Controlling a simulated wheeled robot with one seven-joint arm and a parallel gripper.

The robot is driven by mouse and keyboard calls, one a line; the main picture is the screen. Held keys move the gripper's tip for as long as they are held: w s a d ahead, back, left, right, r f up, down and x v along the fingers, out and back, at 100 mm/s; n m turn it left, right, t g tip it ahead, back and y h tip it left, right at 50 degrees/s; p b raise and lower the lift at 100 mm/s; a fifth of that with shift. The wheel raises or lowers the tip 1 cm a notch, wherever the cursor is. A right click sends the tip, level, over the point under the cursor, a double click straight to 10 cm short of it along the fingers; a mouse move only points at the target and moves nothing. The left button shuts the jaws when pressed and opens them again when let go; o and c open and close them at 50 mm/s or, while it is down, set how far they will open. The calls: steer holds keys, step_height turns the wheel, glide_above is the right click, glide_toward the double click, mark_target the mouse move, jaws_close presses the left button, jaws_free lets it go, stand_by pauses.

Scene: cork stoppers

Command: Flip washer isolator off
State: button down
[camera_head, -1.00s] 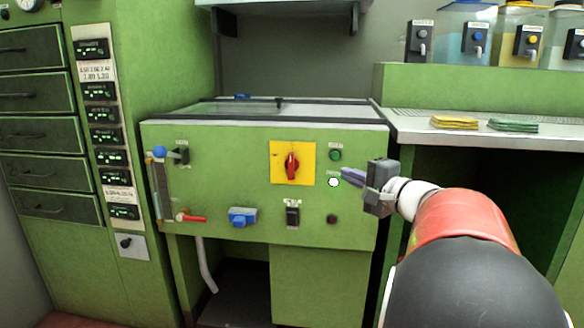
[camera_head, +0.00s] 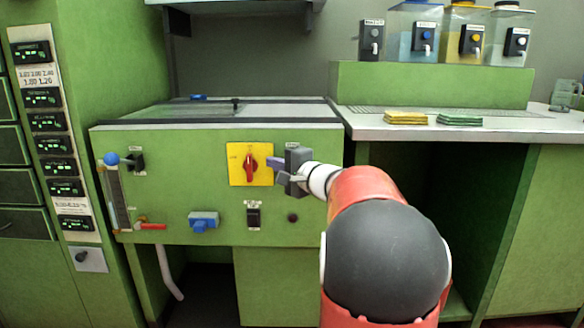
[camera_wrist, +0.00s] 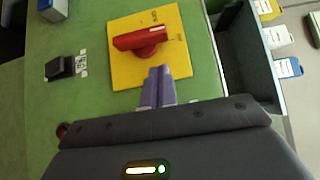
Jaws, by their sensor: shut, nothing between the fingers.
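The isolator is a red rotary handle (camera_head: 250,167) on a square yellow plate (camera_head: 236,176) on the green washer's front panel (camera_head: 165,188). The handle stands upright in the head view. My gripper (camera_head: 272,162) is shut and empty, just right of the handle, with its fingertips at the plate's right edge. In the wrist view the handle (camera_wrist: 140,38) lies crosswise on the yellow plate (camera_wrist: 125,72). The shut purple fingertips (camera_wrist: 160,72) overlap the plate close to the handle's hub; I cannot tell whether they touch. The plate's small lettering is unreadable.
A black rocker switch (camera_head: 253,215), a blue part (camera_head: 203,221), a dark button (camera_head: 292,218) and a red lever (camera_head: 152,226) surround it on the panel. A bench (camera_head: 400,127) with yellow and green pads stands right. Indicator modules (camera_head: 58,145) line the left cabinet.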

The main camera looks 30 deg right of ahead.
mark_target(252, 160)
steer(key=shift+w+a+r, duration=0.1)
steer(key=shift+w+a, duration=0.3)
steer(key=shift+a, duration=0.3)
steer(key=shift+w+a, duration=0.35)
steer(key=shift+a, duration=0.35)
